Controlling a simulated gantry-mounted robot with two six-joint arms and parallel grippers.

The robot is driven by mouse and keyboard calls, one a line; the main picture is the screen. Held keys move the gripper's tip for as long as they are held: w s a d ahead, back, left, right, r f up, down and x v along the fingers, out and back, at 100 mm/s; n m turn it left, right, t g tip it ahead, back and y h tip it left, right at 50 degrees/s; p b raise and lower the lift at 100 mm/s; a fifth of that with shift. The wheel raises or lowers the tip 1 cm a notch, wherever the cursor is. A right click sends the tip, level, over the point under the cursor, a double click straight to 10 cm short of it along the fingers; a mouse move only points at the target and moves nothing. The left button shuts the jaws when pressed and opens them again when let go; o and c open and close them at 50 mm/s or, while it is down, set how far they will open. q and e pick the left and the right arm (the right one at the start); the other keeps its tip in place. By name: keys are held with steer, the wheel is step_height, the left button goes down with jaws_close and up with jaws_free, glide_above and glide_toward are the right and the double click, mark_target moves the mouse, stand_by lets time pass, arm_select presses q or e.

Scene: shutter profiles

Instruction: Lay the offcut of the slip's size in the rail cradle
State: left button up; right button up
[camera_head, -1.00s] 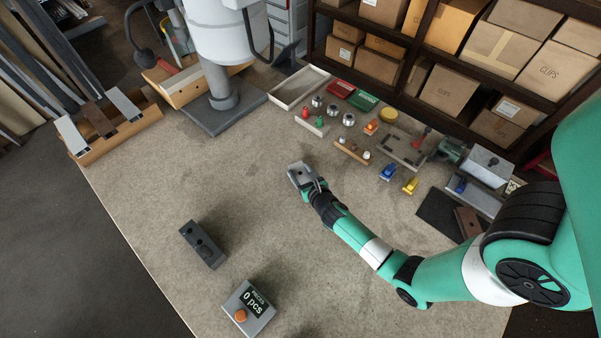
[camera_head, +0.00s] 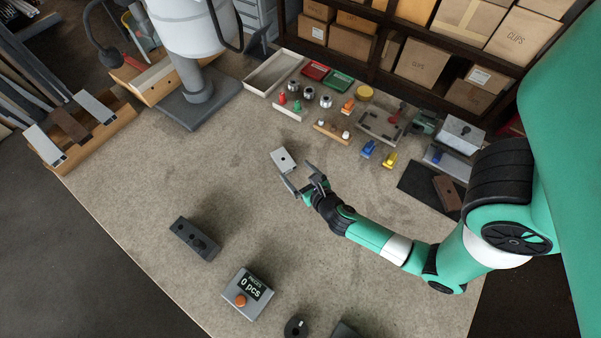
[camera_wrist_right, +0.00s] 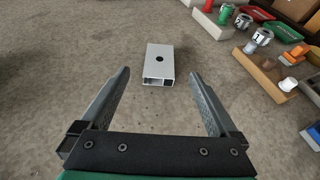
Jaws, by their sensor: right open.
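A short light-grey hollow profile offcut (camera_head: 284,160) with a dark hole in its top lies flat on the bench. It also shows in the right wrist view (camera_wrist_right: 160,62). My right gripper (camera_head: 299,176) is open and empty, its fingertips just short of the offcut, with bare bench between them. A brown offcut (camera_head: 446,193) lies on a dark mat at the right. At the far left a wooden trough (camera_head: 100,143) bears a brown profile and two pale ones. I cannot tell which thing is the rail cradle, nor read a slip. My left gripper is out of view.
A grey counter box (camera_head: 248,293) reading 0 pcs and a dark block (camera_head: 194,239) stand in front. Small coloured parts, a white tray (camera_head: 287,72) and a grey fixture (camera_head: 383,127) line the back. Shelves of boxes stand behind. The bench's middle left is clear.

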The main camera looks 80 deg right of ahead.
steer(key=shift+v, duration=1.05)
